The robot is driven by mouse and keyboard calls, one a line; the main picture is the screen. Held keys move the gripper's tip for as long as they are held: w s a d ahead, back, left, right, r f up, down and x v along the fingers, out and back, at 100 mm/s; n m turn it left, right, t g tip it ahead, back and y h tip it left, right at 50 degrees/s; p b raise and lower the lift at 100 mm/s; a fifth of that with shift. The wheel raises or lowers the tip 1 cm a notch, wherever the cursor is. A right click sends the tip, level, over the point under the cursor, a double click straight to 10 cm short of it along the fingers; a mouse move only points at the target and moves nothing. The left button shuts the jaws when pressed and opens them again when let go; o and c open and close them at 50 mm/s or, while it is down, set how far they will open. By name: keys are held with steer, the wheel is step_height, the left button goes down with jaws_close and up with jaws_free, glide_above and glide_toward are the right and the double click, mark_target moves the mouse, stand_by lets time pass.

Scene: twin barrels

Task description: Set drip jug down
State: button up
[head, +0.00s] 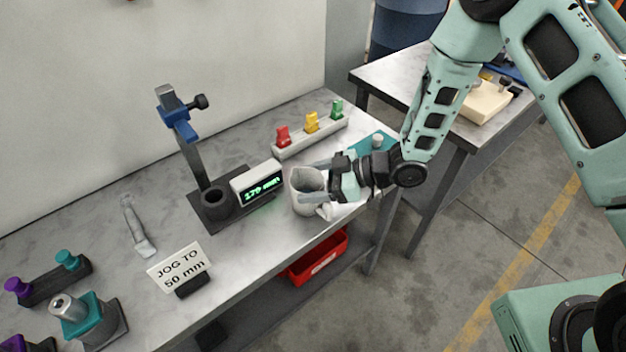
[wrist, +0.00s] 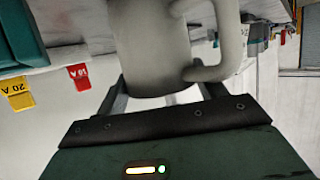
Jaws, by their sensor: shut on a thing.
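The drip jug (head: 306,190) is a light grey open-topped jug with a side handle. It stands upright near the right part of the workbench (head: 250,270), close to the front edge. I cannot tell whether its base touches the bench top. My gripper (head: 318,184) comes from the right and is shut on the jug. In the wrist view the jug (wrist: 152,45) fills the upper middle between the fingers of my gripper (wrist: 165,97), with its handle on the right.
A display (head: 258,184) reading about 179 mm and a stand (head: 190,150) are left of the jug. A rack (head: 310,138) with red, yellow and green pieces is behind. A "JOG TO 50 mm" sign (head: 180,267) stands front left.

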steer(key=shift+f, duration=0.15)
steer(key=o, duration=1.1)
steer(key=shift+c, duration=0.2)
